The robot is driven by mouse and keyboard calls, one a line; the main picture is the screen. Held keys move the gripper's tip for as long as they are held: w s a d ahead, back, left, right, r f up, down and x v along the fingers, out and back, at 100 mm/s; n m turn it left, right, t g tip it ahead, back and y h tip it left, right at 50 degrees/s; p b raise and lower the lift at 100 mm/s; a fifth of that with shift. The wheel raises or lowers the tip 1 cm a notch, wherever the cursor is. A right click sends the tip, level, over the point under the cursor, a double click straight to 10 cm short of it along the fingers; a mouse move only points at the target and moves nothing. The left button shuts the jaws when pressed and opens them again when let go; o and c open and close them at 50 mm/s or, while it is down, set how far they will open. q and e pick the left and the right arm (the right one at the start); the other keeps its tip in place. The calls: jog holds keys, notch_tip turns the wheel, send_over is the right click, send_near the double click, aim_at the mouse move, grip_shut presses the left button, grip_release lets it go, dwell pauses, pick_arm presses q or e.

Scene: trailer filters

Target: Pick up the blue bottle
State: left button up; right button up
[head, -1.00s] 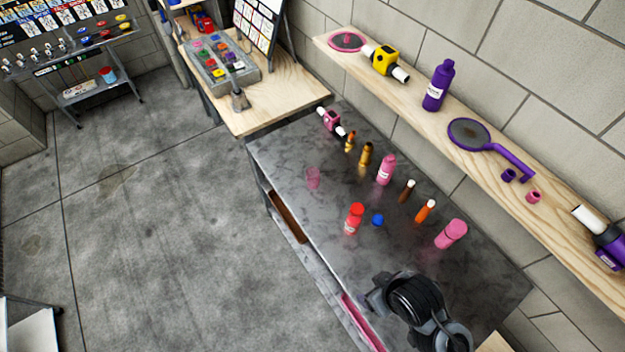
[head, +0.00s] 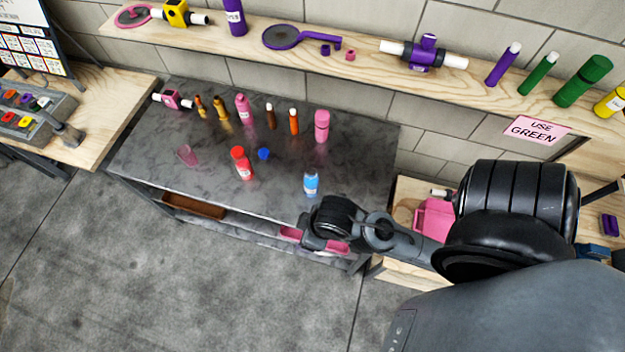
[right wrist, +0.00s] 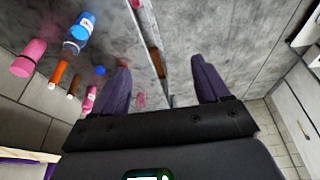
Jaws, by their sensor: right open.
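The blue bottle (head: 311,184) stands upright on the grey metal table (head: 215,185), near its right front part. It has a lighter blue body, a white label and a blue cap. It also shows in the right wrist view (right wrist: 80,30), left of my fingers. My right gripper (right wrist: 163,80) is open and empty, its two purple fingers apart. In the head view my right arm's end is near the table's front edge, just right of and below the bottle, not touching it. My left gripper is not in view.
Several more bottles line the back. A wooden shelf (head: 370,68) runs above along the wall. The table's front middle is clear.

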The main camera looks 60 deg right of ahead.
jog(key=shift+w+d+r, duration=0.15)
jog(key=shift+w+d, duration=0.05)
jog(key=shift+w, duration=0.2)
jog(key=o, duration=0.3)
jog(key=shift+s, duration=0.15)
jog(key=shift+o, duration=0.2)
jog(key=shift+s, duration=0.1)
jog(key=shift+a, duration=0.1)
